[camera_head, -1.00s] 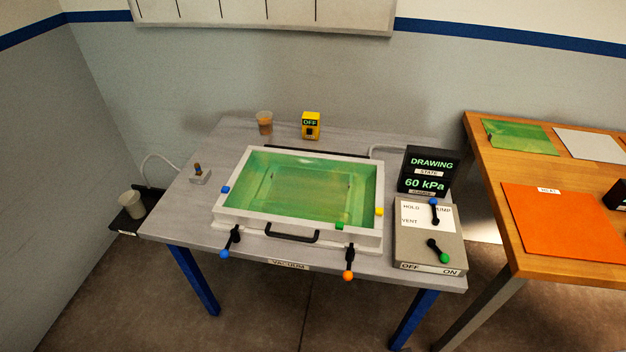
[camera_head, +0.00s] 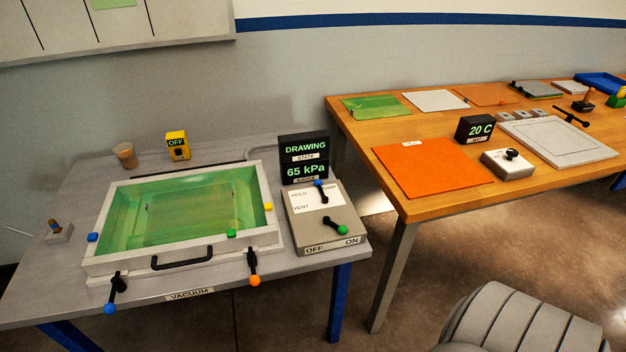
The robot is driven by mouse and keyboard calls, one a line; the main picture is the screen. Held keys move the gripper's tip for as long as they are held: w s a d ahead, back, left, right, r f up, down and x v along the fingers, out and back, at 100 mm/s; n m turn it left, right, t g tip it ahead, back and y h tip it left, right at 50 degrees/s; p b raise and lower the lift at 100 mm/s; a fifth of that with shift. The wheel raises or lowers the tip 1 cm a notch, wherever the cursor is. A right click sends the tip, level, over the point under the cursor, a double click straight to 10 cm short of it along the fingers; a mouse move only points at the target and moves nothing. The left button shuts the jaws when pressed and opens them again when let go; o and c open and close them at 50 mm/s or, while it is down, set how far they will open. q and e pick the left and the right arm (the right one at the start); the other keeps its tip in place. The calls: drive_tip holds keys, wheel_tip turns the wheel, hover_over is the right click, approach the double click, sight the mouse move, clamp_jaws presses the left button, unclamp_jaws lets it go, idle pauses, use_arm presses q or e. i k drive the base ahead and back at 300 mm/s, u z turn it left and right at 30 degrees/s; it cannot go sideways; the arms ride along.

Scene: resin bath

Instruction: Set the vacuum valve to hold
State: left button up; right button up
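The vacuum valve is a black lever with a blue knob (camera_head: 318,184) on the grey control box (camera_head: 326,219) at the right of the vacuum table. Its white plate reads HOLD at upper left and VENT at lower left; the right-hand label is hidden by the lever. The knob points up, slightly left. Below it, a black lever with a green knob (camera_head: 342,230) points toward ON. The display (camera_head: 304,158) behind the box reads DRAWING and 65 kPa. No gripper fingers are in view.
The green-lined bath (camera_head: 184,215) with a white frame stands left of the box, with blue and orange-knobbed clamps at its front. An orange mat (camera_head: 430,168) lies on the wooden table (camera_head: 420,205) at right. A grey ribbed object (camera_head: 520,325) is at bottom right.

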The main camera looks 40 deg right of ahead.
sight(318, 183)
drive_tip(key=u, duration=0.85)
drive_tip(key=k, duration=0.1)
drive_tip(key=z, duration=1.1)
drive_tip(key=i, duration=0.15)
drive_tip(key=z, duration=1.1)
